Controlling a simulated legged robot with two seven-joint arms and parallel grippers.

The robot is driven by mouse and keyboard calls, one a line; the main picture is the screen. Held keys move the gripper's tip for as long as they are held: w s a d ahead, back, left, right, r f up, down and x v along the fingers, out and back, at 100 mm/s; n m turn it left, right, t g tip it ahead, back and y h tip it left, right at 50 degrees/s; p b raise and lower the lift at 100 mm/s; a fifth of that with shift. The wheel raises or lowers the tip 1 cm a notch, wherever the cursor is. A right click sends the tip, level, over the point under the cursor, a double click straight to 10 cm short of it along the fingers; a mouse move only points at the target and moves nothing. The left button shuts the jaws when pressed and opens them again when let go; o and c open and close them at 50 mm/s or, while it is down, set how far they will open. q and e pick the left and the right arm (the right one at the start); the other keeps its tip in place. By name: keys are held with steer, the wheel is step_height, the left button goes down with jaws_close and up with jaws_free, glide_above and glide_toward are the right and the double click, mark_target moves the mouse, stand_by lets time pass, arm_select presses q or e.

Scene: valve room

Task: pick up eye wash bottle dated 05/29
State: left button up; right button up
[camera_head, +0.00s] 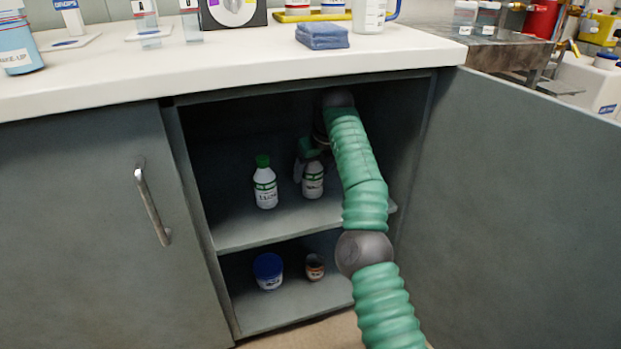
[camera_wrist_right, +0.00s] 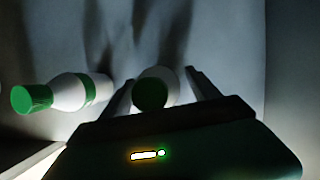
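Two white bottles with green caps stand on the upper shelf of the open cabinet. The left bottle (camera_head: 265,188) stands clear, and it also shows at the left in the right wrist view (camera_wrist_right: 65,92). The right bottle (camera_head: 313,182) is partly covered at its top by my right gripper (camera_head: 308,158). In the right wrist view, this bottle's green cap (camera_wrist_right: 151,94) lies between the two fingers of my gripper (camera_wrist_right: 160,78). The fingers are apart, with a gap visible on the bottle's right side. The label dates are too small to read. My left gripper is out of view.
The upper shelf (camera_head: 280,226) has free room at its front. A blue-lidded jar (camera_head: 268,271) and a small brown jar (camera_head: 315,267) stand on the lower shelf. The cabinet door (camera_head: 510,200) hangs open at the right. A white counter (camera_head: 230,62) overhangs the opening.

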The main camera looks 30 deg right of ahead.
jaws_close()
steer(key=shift+a+r, duration=0.1)
stand_by(0.3)
